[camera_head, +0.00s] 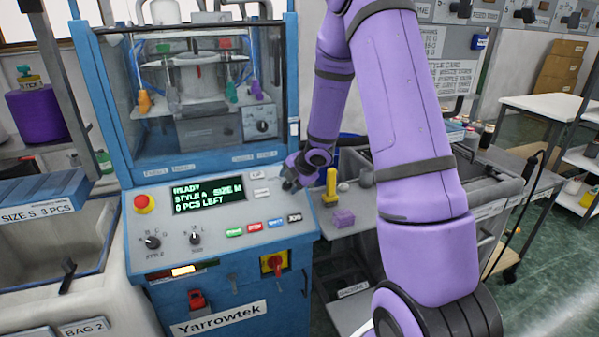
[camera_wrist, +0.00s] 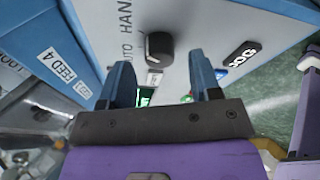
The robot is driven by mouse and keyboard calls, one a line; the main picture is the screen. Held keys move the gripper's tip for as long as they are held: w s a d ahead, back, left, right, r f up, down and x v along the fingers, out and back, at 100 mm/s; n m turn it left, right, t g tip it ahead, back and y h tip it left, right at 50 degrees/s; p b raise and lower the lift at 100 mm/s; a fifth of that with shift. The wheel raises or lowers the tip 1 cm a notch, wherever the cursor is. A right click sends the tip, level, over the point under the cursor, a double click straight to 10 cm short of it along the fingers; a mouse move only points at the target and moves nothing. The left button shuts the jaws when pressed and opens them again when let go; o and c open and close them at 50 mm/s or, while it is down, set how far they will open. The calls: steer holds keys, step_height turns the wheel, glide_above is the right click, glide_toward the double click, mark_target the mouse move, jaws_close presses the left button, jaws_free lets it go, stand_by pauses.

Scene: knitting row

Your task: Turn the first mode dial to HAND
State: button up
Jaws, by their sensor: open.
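In the wrist view, the mode dial (camera_wrist: 160,46) is a round black knob on a pale panel. The words AUTO and HAND are printed to its left, with HAND nearer the top edge. A small light mark shows at its lower side; I cannot tell for sure which word it points to. My gripper (camera_wrist: 161,68) is open, its two blue fingers apart, with the dial just beyond and between their tips; I see no contact. In the head view, my gripper (camera_head: 293,181) is at the right end of the blue machine's control panel (camera_head: 215,238), and the dial is hidden there.
A black JOG button (camera_wrist: 243,56) is right of the dial in the wrist view. The panel carries a display (camera_head: 209,195) reading READY, a red stop button (camera_head: 145,204), and style (camera_head: 153,242) and size (camera_head: 195,238) knobs. A yellow-handled item (camera_head: 331,186) stands close right of my gripper.

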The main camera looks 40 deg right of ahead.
steer(key=a+v, duration=0.1)
steer(key=v, duration=0.8)
steer(key=shift+d, duration=0.45)
steer(key=shift+r, duration=0.1)
steer(key=s+a+r+m+h, duration=0.25)
steer(key=s+r+m, duration=0.2)
steer(key=r, duration=0.35)
steer(key=s+a+r+m+h, duration=0.1)
steer(key=s+r+m+h, duration=0.2)
steer(key=r+m, duration=0.4)
steer(key=s+a+r+m+g+y, duration=0.1)
steer(key=s+a+m, duration=0.3)
steer(key=s, duration=0.6)
steer(key=s+a+r+m+g+y, duration=0.1)
steer(key=s+a+r+m+y, duration=0.2)
steer(key=s+a, duration=0.6)
steer(key=shift+s+r+m, duration=0.65)
steer(key=shift+s+m, duration=0.1)
steer(key=shift+s, duration=0.1)
